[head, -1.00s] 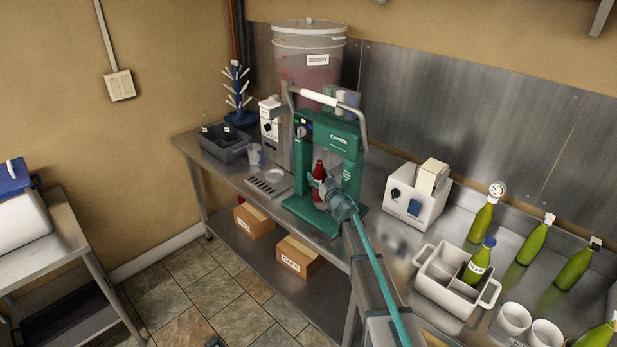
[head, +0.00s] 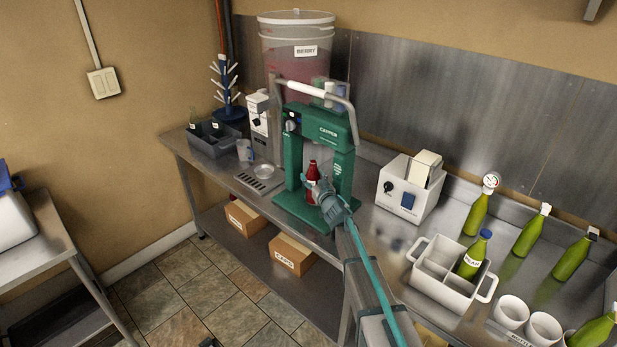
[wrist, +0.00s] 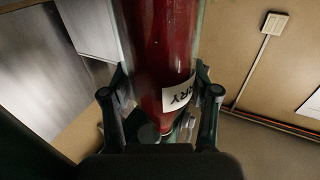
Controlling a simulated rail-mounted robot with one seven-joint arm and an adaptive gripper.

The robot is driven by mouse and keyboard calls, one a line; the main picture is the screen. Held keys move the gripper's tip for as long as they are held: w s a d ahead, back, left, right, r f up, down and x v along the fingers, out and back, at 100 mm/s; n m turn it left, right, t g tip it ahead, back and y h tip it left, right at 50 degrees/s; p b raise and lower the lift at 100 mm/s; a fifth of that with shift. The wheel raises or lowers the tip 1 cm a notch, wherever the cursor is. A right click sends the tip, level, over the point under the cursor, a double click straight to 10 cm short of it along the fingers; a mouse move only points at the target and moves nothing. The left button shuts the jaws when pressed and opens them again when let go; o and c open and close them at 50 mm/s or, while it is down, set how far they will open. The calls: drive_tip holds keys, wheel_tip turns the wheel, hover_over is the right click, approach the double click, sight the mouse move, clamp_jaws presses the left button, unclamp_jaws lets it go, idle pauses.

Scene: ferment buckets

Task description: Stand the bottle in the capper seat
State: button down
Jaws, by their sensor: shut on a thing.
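The red bottle (head: 312,183) stands upright, as far as I can tell, inside the frame of the green capper (head: 292,150), over its base. Its lower end and the seat are partly hidden by my gripper, so I cannot tell whether it touches the seat. My gripper (head: 319,190) reaches in from the front right and is shut on the bottle. In the wrist view the red bottle (wrist: 160,50) with a white label lies between the two fingers of my gripper (wrist: 160,105).
A white labelled machine (head: 408,190) stands right of the capper. A white divided carrier (head: 445,285) holds a green bottle (head: 474,258); more green bottles stand behind. A drip tray (head: 259,180) and a dark grey crate (head: 213,140) are at left. A berry bucket (head: 296,75) stands behind.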

drive_tip(key=shift+s+d+f+h+b, duration=0.35)
drive_tip(key=shift+s+d+f, duration=0.15)
drive_tip(key=shift+s+d, duration=0.25)
drive_tip(key=s+a, duration=0.1)
drive_tip(key=s+a+b, duration=0.2)
drive_tip(key=a, duration=0.1)
drive_tip(key=shift+s+r, duration=0.3)
drive_tip(key=shift+s, duration=0.05)
